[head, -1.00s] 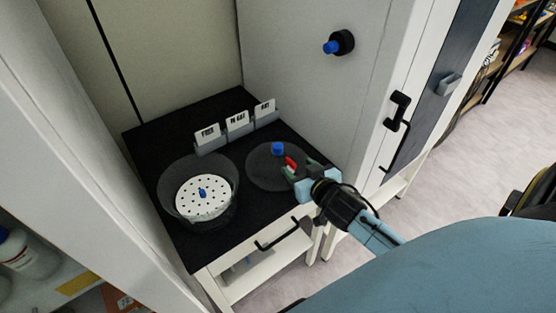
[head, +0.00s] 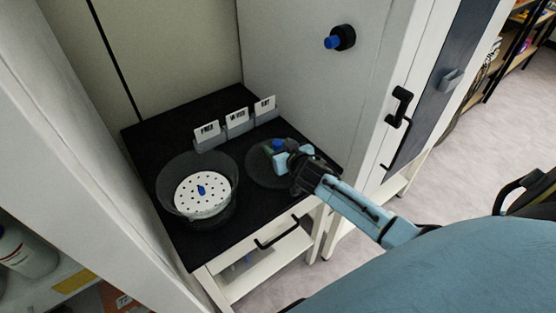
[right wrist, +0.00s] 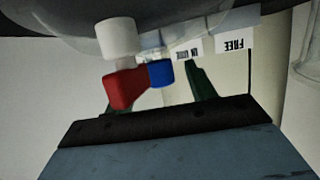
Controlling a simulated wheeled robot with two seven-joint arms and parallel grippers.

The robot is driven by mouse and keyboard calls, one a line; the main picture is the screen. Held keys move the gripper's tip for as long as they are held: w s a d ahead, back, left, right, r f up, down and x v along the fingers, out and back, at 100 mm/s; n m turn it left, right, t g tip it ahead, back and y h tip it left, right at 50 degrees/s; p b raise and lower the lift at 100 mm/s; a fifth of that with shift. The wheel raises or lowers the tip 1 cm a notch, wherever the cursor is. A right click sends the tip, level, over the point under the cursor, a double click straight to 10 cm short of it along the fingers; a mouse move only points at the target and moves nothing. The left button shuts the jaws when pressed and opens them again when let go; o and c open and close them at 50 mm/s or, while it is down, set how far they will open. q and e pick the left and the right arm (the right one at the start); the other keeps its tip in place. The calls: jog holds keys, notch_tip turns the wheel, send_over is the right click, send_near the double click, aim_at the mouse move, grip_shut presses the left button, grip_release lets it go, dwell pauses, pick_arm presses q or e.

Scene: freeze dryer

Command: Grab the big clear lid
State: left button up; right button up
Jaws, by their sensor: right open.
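The big clear lid (head: 258,171) is a round, see-through disc lying on the black table top, right of the clear round vessel (head: 170,180). A blue knob (head: 278,145) shows on the lid. In the right wrist view the clear lid (right wrist: 70,25) fills the top, with a white stem (right wrist: 117,38), a red part (right wrist: 124,88) and a blue part (right wrist: 160,73). My right gripper (head: 272,150) is at the lid's knob, with its green fingers apart. In the wrist view the red and blue parts show between the fingers; contact cannot be told. My left gripper is out of view.
A white perforated disc (head: 201,195) sits inside the clear vessel. Several label cards (head: 237,120) stand in grey holders behind the lid. The white cabinet wall (head: 300,70) rises close on the right. A black drawer handle (head: 277,234) is at the front.

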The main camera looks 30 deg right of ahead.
jog(key=shift+w, duration=0.15)
grip_shut()
dwell(0.4)
jog(key=shift+r, duration=0.15)
